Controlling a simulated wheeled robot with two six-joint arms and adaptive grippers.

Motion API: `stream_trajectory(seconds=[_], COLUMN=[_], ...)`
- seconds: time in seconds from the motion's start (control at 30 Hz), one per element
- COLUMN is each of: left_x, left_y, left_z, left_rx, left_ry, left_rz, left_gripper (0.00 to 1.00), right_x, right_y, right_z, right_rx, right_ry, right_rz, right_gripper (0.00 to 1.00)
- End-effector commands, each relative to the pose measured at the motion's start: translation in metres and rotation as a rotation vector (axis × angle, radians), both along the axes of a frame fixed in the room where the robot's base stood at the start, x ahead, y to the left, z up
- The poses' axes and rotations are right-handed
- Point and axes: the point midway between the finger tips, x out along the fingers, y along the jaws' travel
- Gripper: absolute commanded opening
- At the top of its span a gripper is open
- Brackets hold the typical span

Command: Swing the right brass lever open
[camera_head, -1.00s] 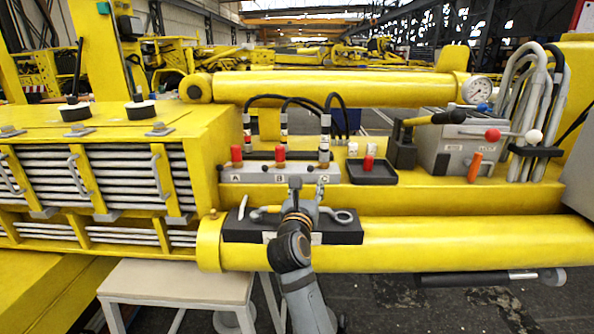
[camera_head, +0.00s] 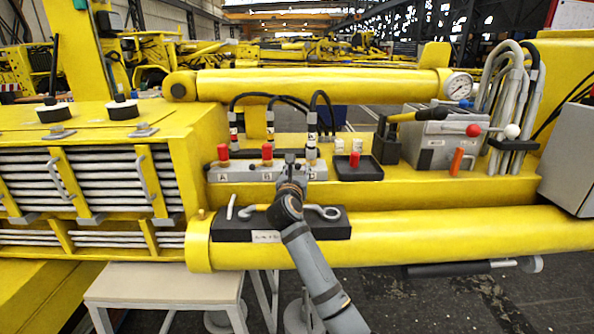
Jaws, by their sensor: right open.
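My right gripper (camera_head: 292,163) is open and small in the picture, seen from behind. It is in front of the grey port block (camera_head: 233,173), toward its right end, and overlaps its face. Whether it touches the block cannot be told. Red caps stand at the left (camera_head: 223,152) and middle (camera_head: 267,152) of the block, and a black hose (camera_head: 312,128) comes down at its right. I cannot make out a brass lever; my gripper and wrist hide part of the block. My left gripper is not in view.
A black holder (camera_head: 333,231) with a ring-ended tool (camera_head: 325,211) lies below the block, partly behind my arm. A black tray (camera_head: 372,174) with a red cap (camera_head: 354,159) is right of the block. Farther right stands a grey lever box (camera_head: 430,150). A thick yellow cylinder (camera_head: 450,236) runs along the front.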

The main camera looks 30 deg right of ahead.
Motion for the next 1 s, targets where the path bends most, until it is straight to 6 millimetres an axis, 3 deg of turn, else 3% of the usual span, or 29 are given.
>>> stream_trajectory(seconds=[0.17,0.47,1.0], left_x=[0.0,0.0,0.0], left_y=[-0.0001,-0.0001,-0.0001], left_z=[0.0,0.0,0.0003], left_rx=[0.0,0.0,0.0], left_ry=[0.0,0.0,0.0], left_rz=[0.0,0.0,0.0], left_gripper=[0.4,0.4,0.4], right_x=[-0.0001,-0.0002,0.0005], right_y=[0.0002,0.0005,-0.001], right_z=[0.0001,0.0001,0.0001], right_rx=[0.0,-0.001,-0.002], right_ry=[0.0,0.001,0.001], right_rz=[0.0,0.0,0.002], right_gripper=[0.41,0.0,0.0])
